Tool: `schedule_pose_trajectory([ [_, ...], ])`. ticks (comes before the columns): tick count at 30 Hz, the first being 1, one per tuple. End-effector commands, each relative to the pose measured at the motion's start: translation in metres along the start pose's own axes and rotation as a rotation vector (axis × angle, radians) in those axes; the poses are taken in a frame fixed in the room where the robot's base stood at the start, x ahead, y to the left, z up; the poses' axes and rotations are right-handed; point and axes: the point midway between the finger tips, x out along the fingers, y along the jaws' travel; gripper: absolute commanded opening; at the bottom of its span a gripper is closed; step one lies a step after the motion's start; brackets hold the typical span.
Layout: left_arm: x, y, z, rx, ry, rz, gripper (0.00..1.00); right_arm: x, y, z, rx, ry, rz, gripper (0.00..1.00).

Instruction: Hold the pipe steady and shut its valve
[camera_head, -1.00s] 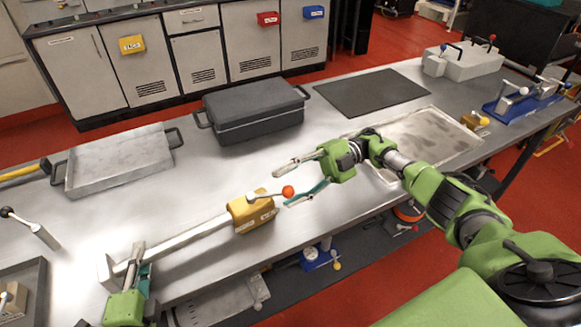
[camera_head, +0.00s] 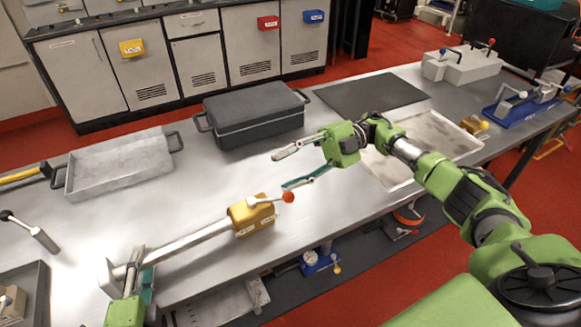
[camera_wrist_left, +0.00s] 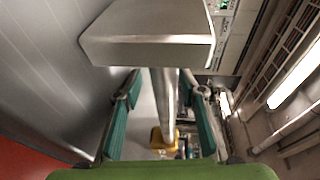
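A straight grey metal pipe (camera_head: 190,240) runs from lower left to a yellow valve body (camera_head: 254,218) on the bench. The valve's lever ends in an orange-red ball (camera_head: 288,197) and points right, roughly along the pipe's line. My left gripper (camera_head: 135,268) is at the pipe's left end. In the left wrist view the pipe (camera_wrist_left: 163,95) runs between its teal fingers, with a gap visible on the left; a block-like end piece (camera_wrist_left: 150,35) is in front. My right gripper (camera_head: 281,171) is open and empty, just above the ball, its lower finger closest.
A black lidded box (camera_head: 252,118), a grey tray (camera_head: 120,165) and a dark mat (camera_head: 370,95) lie farther back. A shallow tray (camera_head: 405,180) lies under my right arm. The bench's front edge (camera_head: 300,235) is close to the valve.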

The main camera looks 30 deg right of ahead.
Motion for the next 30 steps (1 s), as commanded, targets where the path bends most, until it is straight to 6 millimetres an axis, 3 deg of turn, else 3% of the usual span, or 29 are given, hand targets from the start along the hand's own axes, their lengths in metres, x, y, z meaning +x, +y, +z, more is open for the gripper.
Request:
schedule_pose_trajectory([
  [8,-0.014,0.003,0.001,0.0,-0.002,0.006,0.4,0.0,0.0,0.0,0.0,0.0,0.0,0.38],
  [21,-0.098,0.001,0.0,0.001,-0.001,0.004,0.4,0.0,0.0,0.0,0.0,0.0,0.0,0.38],
  [30,-0.12,0.0,0.0,0.001,0.0,0.0,0.4,0.0,0.0,0.0,0.0,0.0,0.0,0.38],
])
